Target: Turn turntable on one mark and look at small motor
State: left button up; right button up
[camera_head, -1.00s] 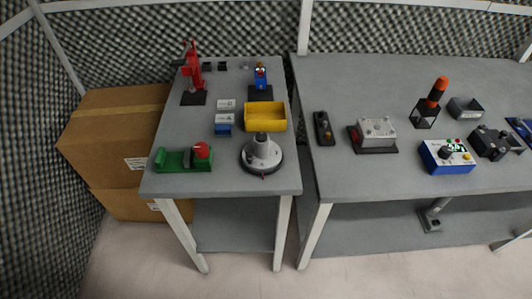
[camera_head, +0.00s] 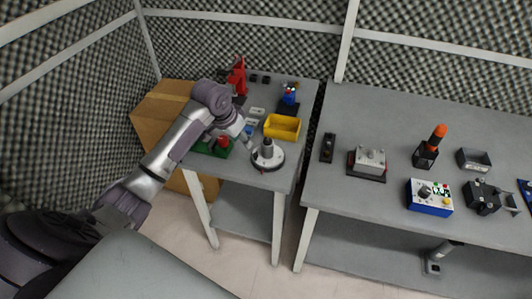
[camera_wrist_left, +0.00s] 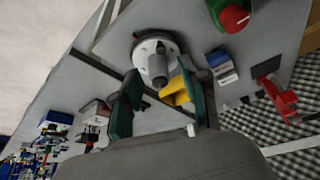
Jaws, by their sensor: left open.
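The turntable (camera_head: 258,165) is a round pale disc on a dark base near the front right of the left table. A small grey motor (camera_head: 267,150) stands upright on it. In the left wrist view the turntable (camera_wrist_left: 145,50) and motor (camera_wrist_left: 157,68) show beyond the fingers. My left gripper (camera_head: 246,136) is just left of and above the turntable, apart from it. In the left wrist view my left gripper (camera_wrist_left: 162,100) has its two fingers spread with nothing held. My right gripper is not in view.
A yellow bin (camera_head: 282,127) stands behind the turntable. A green fixture with a red knob (camera_head: 222,142) is to its left, partly behind my arm. A red press (camera_head: 237,78) and blue device (camera_head: 289,97) stand farther back. A gap separates the right table (camera_head: 350,215).

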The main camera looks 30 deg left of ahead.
aim_at(255, 154)
pick_arm(q)
jog(key=x, duration=0.4)
jog(key=p+x, duration=0.1)
jog(key=x, duration=0.3)
jog(key=w+x, duration=0.1)
jog(key=x, duration=0.3)
jog(key=shift+d+r, duration=0.15)
jog(key=shift+r, duration=0.1)
jog(key=shift+c, duration=0.2)
grip_shut()
